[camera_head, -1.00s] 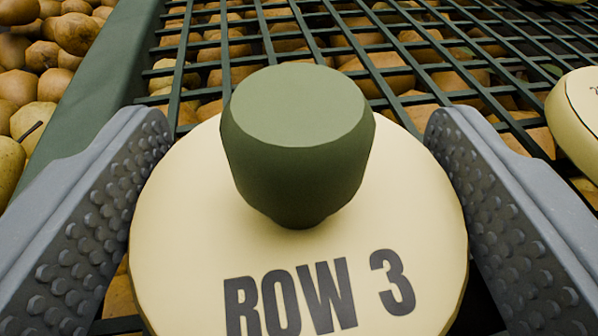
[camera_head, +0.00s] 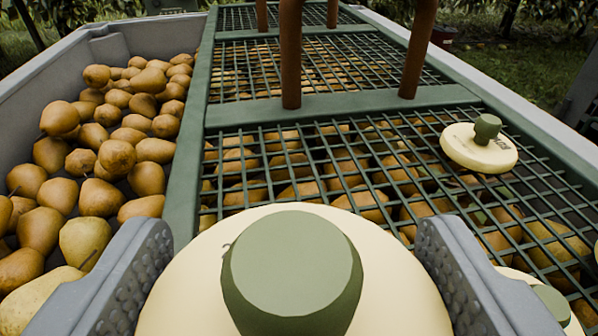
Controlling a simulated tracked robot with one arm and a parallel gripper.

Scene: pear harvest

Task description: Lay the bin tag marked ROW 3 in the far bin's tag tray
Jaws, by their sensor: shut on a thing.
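The knob points up and toward the camera. The ROW 3 lettering seen earlier on this disc is now out of sight; only a small dark mark shows beside the knob. The tag is held above a green mesh grid. I cannot make out a tag tray in this view.
A second cream tag (camera_head: 463,153) lies on the green grid (camera_head: 345,112) at right; part of another (camera_head: 553,303) shows at lower right. Brown posts (camera_head: 417,48) rise from the grid ahead. Loose pears (camera_head: 115,157) fill the grey bin side (camera_head: 45,78) at left.

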